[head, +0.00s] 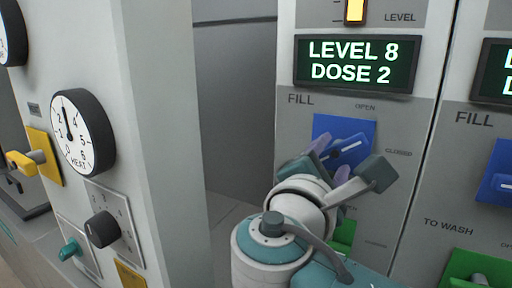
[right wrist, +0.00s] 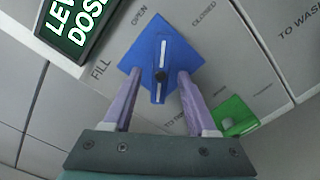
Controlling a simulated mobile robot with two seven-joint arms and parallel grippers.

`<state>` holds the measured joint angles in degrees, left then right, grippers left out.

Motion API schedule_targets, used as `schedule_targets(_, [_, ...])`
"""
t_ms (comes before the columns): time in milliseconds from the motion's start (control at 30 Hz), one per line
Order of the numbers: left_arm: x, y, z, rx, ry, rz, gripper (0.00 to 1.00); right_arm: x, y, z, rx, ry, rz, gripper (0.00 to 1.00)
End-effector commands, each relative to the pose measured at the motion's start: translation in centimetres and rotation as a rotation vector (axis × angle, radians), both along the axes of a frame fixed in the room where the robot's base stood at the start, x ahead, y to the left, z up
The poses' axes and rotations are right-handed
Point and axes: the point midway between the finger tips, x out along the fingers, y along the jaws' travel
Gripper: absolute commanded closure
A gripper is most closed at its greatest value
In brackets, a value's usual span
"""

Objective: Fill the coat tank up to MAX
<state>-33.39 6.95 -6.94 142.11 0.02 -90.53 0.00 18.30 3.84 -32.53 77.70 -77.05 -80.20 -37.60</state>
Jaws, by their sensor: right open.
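The fill valve is a blue handle with a white line (head: 350,149) on a blue plate (head: 322,124). Its line points between the OPEN and CLOSED labels. It also shows in the right wrist view, handle (right wrist: 161,58) and plate (right wrist: 187,54). My right gripper (head: 333,156) is open at the valve. In the right wrist view its purple fingers (right wrist: 160,76) stand on either side of the handle, with gaps showing. The display above (head: 349,64) reads LEVEL 8, DOSE 2. A yellow level gauge (head: 355,10) is cut off at the top. No tank name is visible. My left gripper is out of view.
A green valve (right wrist: 235,115) sits below the fill valve, mostly behind my arm in the head view. A second panel with its own blue fill valve (head: 497,185) stands at right. At left, a grey cabinet carries a HEAT dial (head: 80,135), a black knob (head: 102,229) and a yellow lever (head: 27,162).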

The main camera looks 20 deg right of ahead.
Motion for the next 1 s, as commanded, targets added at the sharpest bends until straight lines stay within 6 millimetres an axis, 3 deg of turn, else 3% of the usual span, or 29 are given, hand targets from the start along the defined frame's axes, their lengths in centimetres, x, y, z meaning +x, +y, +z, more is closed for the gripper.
schedule_targets(200, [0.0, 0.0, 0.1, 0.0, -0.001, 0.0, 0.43, 1.7, -2.1, 0.0, 0.001, 0.001, -0.001, 0.43])
schedule_targets(533, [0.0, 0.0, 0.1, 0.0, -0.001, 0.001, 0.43, 2.0, -2.4, -0.1, 0.003, 0.001, 0.0, 0.43])
schedule_targets(1000, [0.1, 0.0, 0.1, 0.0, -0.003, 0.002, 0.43, 2.0, -2.3, -0.1, 0.002, 0.002, 0.0, 0.95])
